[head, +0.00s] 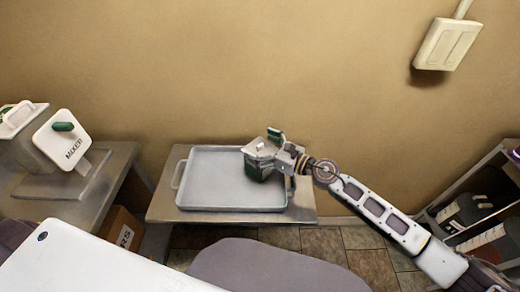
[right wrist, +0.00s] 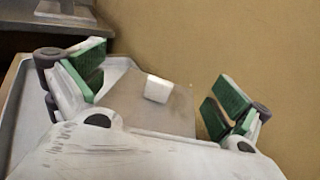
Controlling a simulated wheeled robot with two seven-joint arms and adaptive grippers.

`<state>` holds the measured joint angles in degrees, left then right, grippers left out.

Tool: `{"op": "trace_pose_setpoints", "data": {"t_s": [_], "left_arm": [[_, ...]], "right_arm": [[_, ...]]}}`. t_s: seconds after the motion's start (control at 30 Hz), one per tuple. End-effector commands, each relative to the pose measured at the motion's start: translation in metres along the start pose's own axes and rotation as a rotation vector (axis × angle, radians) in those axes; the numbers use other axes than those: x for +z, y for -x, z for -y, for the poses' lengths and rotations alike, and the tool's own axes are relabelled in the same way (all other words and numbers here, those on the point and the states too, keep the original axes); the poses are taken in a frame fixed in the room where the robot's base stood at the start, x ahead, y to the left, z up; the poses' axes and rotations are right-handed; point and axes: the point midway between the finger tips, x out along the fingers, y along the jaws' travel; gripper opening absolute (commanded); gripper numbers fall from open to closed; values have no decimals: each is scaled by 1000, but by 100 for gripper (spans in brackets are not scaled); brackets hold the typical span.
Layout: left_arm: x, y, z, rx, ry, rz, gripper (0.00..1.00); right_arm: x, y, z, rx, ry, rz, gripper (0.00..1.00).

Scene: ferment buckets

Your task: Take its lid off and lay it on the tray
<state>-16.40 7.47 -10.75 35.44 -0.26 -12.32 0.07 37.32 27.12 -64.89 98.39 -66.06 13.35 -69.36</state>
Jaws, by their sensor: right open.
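The grey tray (head: 222,190) lies on a small table in the middle of the head view. My right gripper (head: 267,150) is over the tray's right back part, with green-padded fingers. In the right wrist view, my right gripper (right wrist: 155,93) has its fingers spread wide. Between them is a flat greyish-brown lid (right wrist: 178,115) with a small white knob (right wrist: 158,88); neither pad touches the knob. The gripper hides part of the lid, and I cannot tell whether it rests flat on the tray. My left gripper is not in view.
A white device marked MIXER (head: 73,142), with a green handle, stands on the left table. Dark containers with pale labels (head: 463,210) stand on the right shelf. A grey chair-like shape (head: 262,265) is in front of the tray table. The tray's left part is bare.

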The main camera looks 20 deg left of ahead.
Motion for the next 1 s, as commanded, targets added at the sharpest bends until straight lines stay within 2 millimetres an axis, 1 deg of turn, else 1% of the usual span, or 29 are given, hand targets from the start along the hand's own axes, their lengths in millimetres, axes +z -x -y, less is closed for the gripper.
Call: {"op": "trace_pose_setpoints", "data": {"t_s": [0.33,0.5,0.6,0.8,1.0], "left_arm": [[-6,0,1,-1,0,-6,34],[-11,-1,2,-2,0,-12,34],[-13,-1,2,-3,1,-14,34],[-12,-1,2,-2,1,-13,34],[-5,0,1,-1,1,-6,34]], "right_arm": [[0,0,0,0,0,0,100],[0,0,0,0,0,0,78],[0,0,0,0,0,0,67],[0,0,0,0,0,0,67],[1,0,0,0,0,0,67]]}}
